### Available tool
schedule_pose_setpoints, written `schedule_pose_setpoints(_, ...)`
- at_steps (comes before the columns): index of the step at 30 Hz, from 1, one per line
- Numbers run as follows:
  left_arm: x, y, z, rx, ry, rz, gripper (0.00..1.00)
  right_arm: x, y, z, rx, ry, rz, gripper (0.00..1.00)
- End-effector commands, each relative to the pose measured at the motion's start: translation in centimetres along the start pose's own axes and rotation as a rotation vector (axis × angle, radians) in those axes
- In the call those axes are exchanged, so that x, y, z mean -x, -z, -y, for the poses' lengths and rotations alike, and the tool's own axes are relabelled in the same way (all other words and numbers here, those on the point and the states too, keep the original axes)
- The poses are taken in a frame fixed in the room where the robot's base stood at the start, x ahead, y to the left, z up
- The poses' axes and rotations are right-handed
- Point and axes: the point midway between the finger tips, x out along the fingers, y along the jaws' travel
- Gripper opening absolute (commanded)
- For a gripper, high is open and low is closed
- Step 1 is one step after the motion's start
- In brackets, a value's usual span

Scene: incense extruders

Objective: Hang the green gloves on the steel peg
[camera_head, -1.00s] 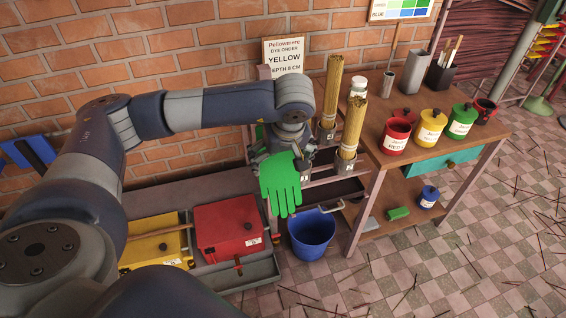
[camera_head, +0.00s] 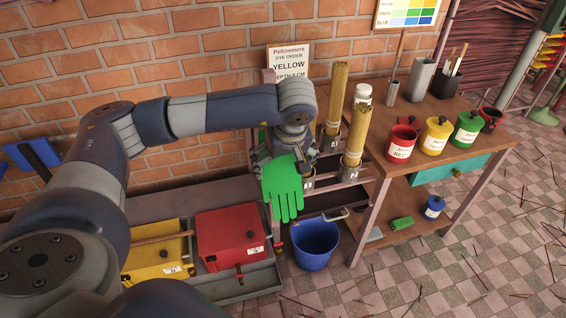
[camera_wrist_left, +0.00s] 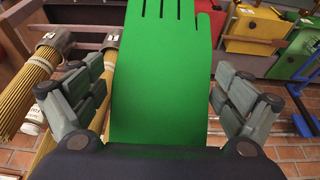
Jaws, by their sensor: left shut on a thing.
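The green gloves (camera_head: 283,188) hang from my left gripper (camera_head: 289,160), fingers pointing down, in front of the rack left of the workbench. In the left wrist view the green gloves (camera_wrist_left: 160,75) fill the middle, between the two fingers of my left gripper (camera_wrist_left: 155,105). The gripper is shut on the gloves at the cuff. I cannot make out the steel peg; my arm and the gloves cover part of the rack. My right gripper is not in view.
A blue bucket (camera_head: 313,244) stands on the floor below the gloves. A red box (camera_head: 228,232) and a yellow box (camera_head: 157,256) sit in a tray at left. Incense bundles (camera_head: 357,135) stand upright just right of the gripper. The workbench (camera_head: 400,172) holds several dye pots.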

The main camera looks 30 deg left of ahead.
Motion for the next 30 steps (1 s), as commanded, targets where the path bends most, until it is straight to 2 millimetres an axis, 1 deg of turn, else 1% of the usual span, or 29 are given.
schedule_pose_setpoints(2,0.0,0.0,0.0,0.000,0.000,0.000,0.67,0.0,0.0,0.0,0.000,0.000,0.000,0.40)
schedule_pose_setpoints(3,0.0,0.0,0.0,0.000,0.000,0.000,0.95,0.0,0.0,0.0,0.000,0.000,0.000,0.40)
schedule_pose_setpoints(4,0.0,0.0,0.0,0.000,0.000,0.000,1.00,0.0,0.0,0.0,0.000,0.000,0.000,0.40)
schedule_pose_setpoints(15,0.0,0.0,0.0,0.000,0.000,0.000,1.00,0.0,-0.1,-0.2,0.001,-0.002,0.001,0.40)
schedule_pose_setpoints(19,0.7,0.0,-0.1,-0.001,-0.001,0.000,1.00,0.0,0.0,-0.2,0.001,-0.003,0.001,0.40)
schedule_pose_setpoints(23,2.7,0.1,-0.1,0.000,-0.004,-0.002,1.00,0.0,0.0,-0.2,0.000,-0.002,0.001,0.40)
schedule_pose_setpoints(30,8.1,0.0,-0.1,-0.001,-0.005,-0.003,1.00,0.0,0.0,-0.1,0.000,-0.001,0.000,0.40)
